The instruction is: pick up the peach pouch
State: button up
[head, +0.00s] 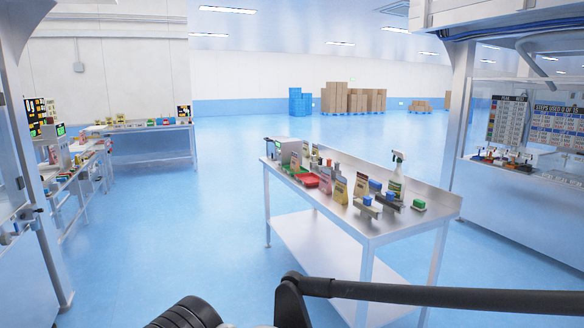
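Several small upright pouches stand on a steel table right of centre. A peach-toned pouch (361,186) stands near the middle of the tabletop, with a tan-yellow pouch (341,190) to its front left and a pink-red pouch (325,180) further left. These are small in the picture, so I cannot be sure which one is the peach pouch. Dark links of my own arm cross the bottom of the view. My gripper is not seen, and no part of my arm touches the pouches.
The steel table (435,203) also holds a red tray (307,180), a white spray bottle (398,158) and blue-topped items on its right. Open blue floor (205,225) lies left of it. Workbenches stand at far left, a glazed cabinet at right, and cardboard boxes (335,97) far back.

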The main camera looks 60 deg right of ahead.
aim_at(294, 167)
jog(key=l+z, duration=0.1)
jog(key=z, duration=2.3)
jog(key=i+j+z, duration=0.8)
jog(key=i+j, duration=0.15)
jog(key=j, duration=0.2)
jog(key=i+j, duration=0.45)
jog(key=j, duration=0.3)
jog(key=i+j+z, duration=0.1)
jog(key=i+j, duration=0.35)
jog(key=j, duration=0.3)
jog(key=i+j, duration=0.2)
jog(key=j, duration=0.15)
jog(key=i+j+z, duration=0.1)
jog(key=j, duration=0.3)
jog(key=i+j, duration=0.5)
jog(key=j, duration=0.3)
